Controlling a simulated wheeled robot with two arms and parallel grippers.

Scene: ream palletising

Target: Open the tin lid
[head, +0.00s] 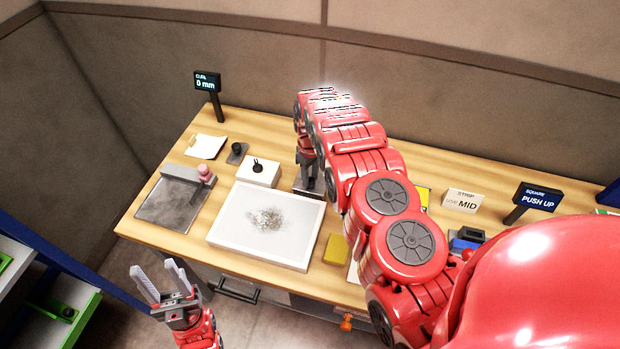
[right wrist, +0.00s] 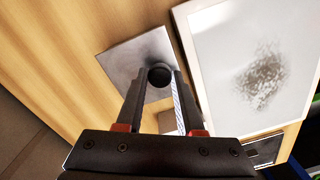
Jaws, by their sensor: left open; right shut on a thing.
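The tin's square grey metal lid (right wrist: 125,62) shows in the right wrist view, with a round black knob (right wrist: 159,74) on it. My right gripper (right wrist: 158,82) is shut on this knob, its fingers on either side. In the head view my right gripper (head: 310,176) points down over the grey tin (head: 299,192), beside the white tray, and hides much of it. I cannot tell whether the lid is raised. My left gripper (head: 155,268) is open and empty, low in front of the table.
A white tray (head: 222,238) holds a grey speckled patch. A white box (head: 268,175) with a small black part stands behind it. A dark plate (head: 168,207) lies left, a yellow block (head: 337,249) right. A sign (head: 207,83) reads 0 mm. My right arm covers the table's middle.

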